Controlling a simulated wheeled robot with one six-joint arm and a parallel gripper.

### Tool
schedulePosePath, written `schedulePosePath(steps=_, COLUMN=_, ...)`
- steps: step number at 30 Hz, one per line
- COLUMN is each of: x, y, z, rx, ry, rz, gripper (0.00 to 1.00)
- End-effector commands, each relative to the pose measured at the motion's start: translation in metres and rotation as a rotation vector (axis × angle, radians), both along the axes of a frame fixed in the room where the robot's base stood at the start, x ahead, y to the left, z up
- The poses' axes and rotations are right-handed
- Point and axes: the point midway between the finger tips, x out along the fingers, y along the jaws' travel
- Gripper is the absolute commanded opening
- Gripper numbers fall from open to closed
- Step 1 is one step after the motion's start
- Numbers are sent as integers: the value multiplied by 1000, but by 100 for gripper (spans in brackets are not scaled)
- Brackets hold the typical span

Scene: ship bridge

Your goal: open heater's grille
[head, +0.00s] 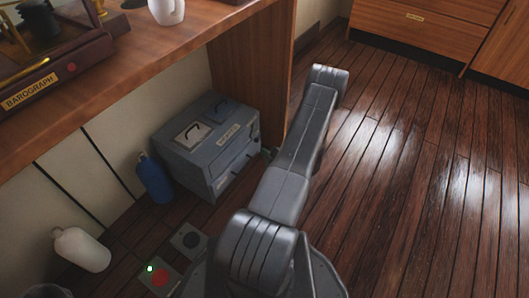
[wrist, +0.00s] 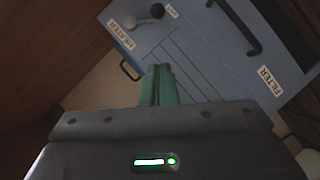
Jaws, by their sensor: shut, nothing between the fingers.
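The heater is probably the blue-grey box (head: 207,147) on the floor under the desk in the head view. It has two lidded panels with dark handles on top; its label is too small to read there. The wrist view shows a blue-grey surface (wrist: 215,75) with HEATER and FILTER labels. Parallel lines (wrist: 182,58) on it look like grille slats. One black handle (wrist: 130,70) sticks out at the lower left edge, another (wrist: 240,25) is near the FILTER label. My gripper (wrist: 160,72) is shut and empty, its green fingers before the panel's lower edge; contact is unclear.
Floor plates (head: 188,240) lie in front. The plank floor (head: 430,190) at right is clear.

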Motion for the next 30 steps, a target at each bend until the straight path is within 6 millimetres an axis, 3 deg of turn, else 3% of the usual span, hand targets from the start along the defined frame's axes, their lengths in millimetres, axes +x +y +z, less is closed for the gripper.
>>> schedulePosePath(steps=11, x=67, y=40, z=-27, rx=-1, ry=-3, rz=4, gripper=0)
schedulePosePath(steps=15, x=82, y=31, z=-41, rx=-1, ry=-2, rz=0, gripper=0)
schedulePosePath(steps=21, x=93, y=28, z=-47, rx=-2, ry=-1, rz=1, gripper=0)
schedulePosePath(steps=30, x=94, y=27, z=-47, rx=-1, ry=0, rz=0, gripper=0)
